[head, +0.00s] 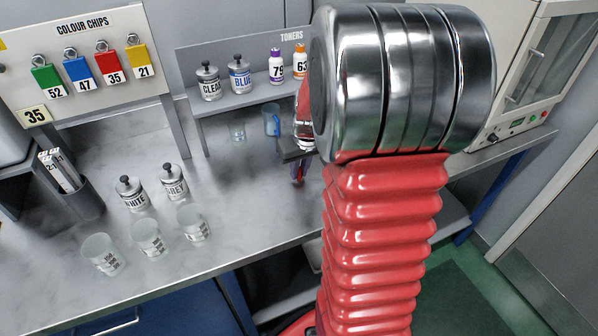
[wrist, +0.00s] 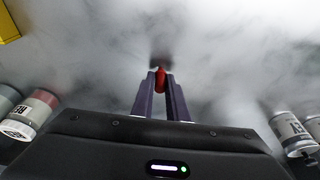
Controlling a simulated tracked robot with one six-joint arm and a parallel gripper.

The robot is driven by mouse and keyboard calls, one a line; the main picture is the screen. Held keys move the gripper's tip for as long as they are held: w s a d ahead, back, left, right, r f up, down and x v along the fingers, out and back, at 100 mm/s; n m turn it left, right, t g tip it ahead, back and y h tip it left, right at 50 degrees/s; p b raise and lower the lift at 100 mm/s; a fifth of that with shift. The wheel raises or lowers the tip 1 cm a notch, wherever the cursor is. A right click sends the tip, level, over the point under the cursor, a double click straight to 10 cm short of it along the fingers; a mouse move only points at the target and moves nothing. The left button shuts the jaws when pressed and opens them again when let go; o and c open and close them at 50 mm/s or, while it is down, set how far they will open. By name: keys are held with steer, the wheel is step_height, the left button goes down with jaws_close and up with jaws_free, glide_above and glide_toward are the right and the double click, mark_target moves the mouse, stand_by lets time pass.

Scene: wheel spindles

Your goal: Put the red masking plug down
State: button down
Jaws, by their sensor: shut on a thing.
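The red masking plug (wrist: 160,76) is a small red piece between the tips of my gripper (wrist: 160,84) in the wrist view. The two dark fingers are shut on it. Beyond the tips is the grey bench top with a dark shadow close to the plug; I cannot tell whether the plug touches the bench.
White (head: 131,194) and grey (head: 174,182) toner cans and several clear cups (head: 149,238) stand on the bench (head: 250,205) at left. A toner shelf (head: 245,98) is behind.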

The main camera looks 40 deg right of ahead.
step_height(320, 180, up, 10)
steer(key=shift+f, duration=0.1)
stand_by(0.4)
steer(key=shift+a, duration=0.1)
stand_by(0.4)
